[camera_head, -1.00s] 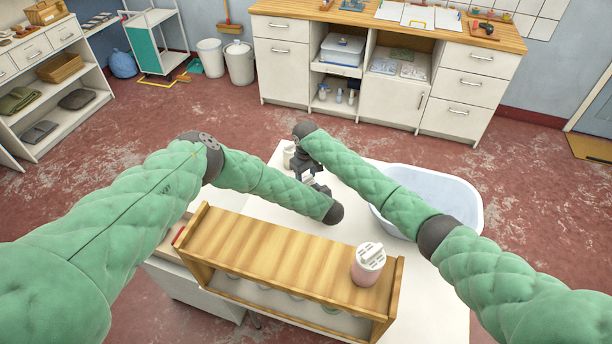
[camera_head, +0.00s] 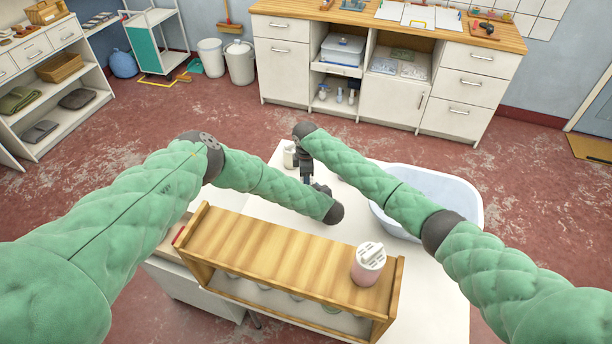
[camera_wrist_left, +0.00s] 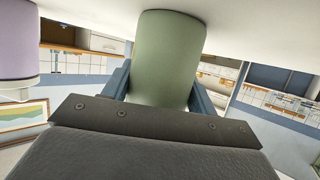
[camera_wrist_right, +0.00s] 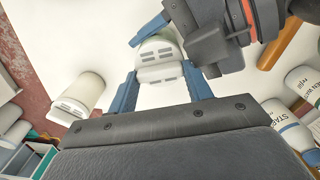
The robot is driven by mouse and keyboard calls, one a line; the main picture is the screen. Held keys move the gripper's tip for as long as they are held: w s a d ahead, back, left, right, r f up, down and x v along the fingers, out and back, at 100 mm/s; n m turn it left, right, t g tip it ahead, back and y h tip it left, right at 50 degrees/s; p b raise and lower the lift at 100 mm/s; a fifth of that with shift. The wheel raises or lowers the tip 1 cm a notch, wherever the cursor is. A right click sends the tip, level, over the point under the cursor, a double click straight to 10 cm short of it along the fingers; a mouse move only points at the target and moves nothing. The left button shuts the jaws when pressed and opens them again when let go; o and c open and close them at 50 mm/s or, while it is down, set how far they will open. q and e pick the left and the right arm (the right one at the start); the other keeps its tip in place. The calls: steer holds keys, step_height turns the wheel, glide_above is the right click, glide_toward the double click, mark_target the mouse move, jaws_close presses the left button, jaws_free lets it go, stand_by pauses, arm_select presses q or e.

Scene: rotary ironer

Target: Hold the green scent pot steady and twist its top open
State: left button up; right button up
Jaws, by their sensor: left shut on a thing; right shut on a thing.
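The green scent pot (camera_wrist_left: 165,55) stands between the blue fingers of my left gripper (camera_wrist_left: 159,88), which is shut on its body. In the right wrist view the pot's green body (camera_wrist_right: 156,44) shows beyond its pale slotted top (camera_wrist_right: 160,74). My right gripper (camera_wrist_right: 163,86) is shut on that top from above, one finger on each side. The top sits on the body, with no gap that I can make out. In the head view my right gripper (camera_head: 306,170) points down over the white table, and my arms hide the pot.
A cream pot (camera_wrist_right: 80,94) stands close by on the white table (camera_head: 405,285). A lilac pot (camera_wrist_left: 18,45) shows in the left wrist view. A wooden shelf rack (camera_head: 265,250) with a pink pot (camera_head: 368,268) on it stands in front. A pale blue tub (camera_head: 462,195) lies right.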

steer(key=shift+n, duration=1.2)
arm_select(q)
steer(key=shift+a, duration=0.1)
arm_select(e)
steer(key=shift+d, duration=0.1)
steer(key=o, duration=1)
arm_select(q)
steer(key=shift+a, duration=0.1)
steer(key=shift+w+a, duration=0.1)
steer(key=shift+w, duration=0.05)
arm_select(e)
steer(key=shift+s+f, duration=0.1)
steer(key=shift+c, duration=0.3)
